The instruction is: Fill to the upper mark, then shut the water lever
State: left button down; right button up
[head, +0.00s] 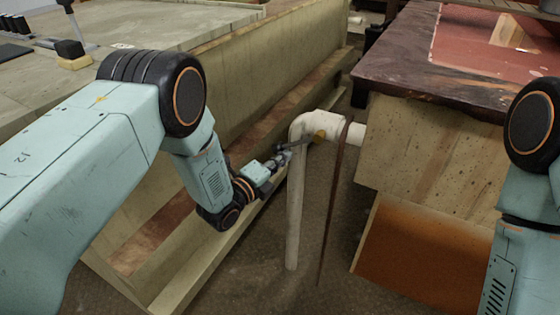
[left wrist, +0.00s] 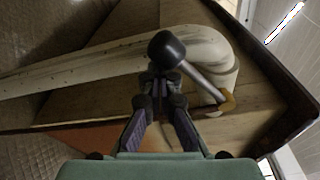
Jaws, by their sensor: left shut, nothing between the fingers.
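A white pipe (head: 293,205) stands upright and bends at an elbow toward the wooden unit on the right. The water lever (head: 296,143) sits by the elbow, with a yellow-orange pivot (head: 320,135). In the left wrist view the lever is a grey rod (left wrist: 203,84) with a dark round knob (left wrist: 167,49). My left gripper (head: 284,155) is shut and empty beside the lever's free end. In the left wrist view its fingertips (left wrist: 160,82) lie close behind the knob; I cannot tell whether they touch it. No fill mark or water level shows. My right gripper is out of view.
A long wooden trough (head: 250,60) runs beside my left arm. A wooden unit (head: 420,150) with a dark-edged top stands at right. A thin brown strip (head: 335,200) hangs from the pipe near the lever. Bare floor (head: 260,270) shows below.

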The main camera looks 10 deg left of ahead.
pick_arm(q)
jog(key=v, duration=1.2)
dwell(6.8)
